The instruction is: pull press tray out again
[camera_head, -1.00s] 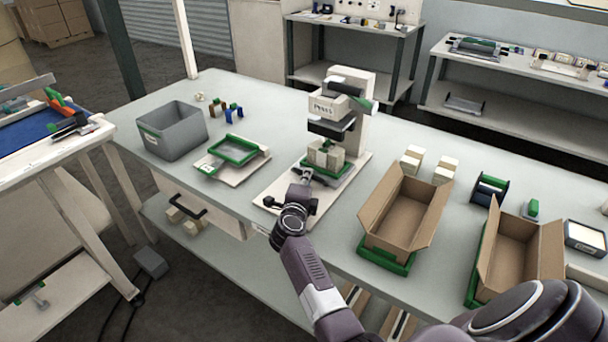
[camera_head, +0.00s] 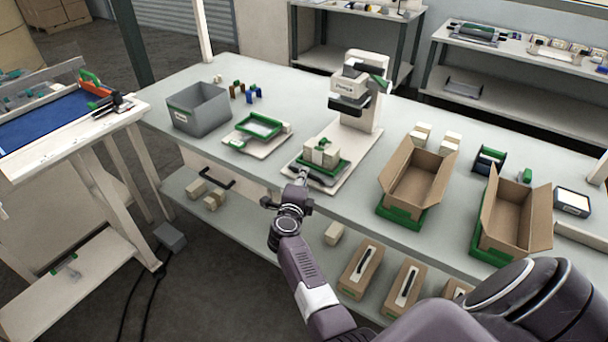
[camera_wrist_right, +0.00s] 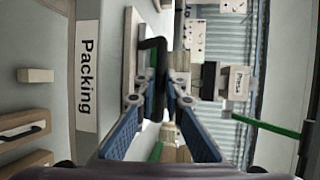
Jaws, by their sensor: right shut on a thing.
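The press (camera_head: 357,97) is a white upright machine on a white base plate (camera_head: 346,187) on the long grey bench. Its green press tray (camera_head: 339,169) carries pale blocks (camera_head: 322,151) and sits forward on the base plate, in front of the press head. My right gripper (camera_head: 302,178) is at the tray's front. In the right wrist view the right gripper (camera_wrist_right: 160,98) has its blue-padded fingers closed around the dark tray handle (camera_wrist_right: 154,62). My left gripper is out of view.
Left of the press are a green frame on a white plate (camera_head: 262,142) and a grey bin (camera_head: 198,110). Two open cartons (camera_head: 414,180) stand to the right, near small white blocks (camera_head: 449,142). Boxes (camera_head: 360,268) lie on the lower shelf. A "Packing" sign (camera_wrist_right: 86,75) faces front.

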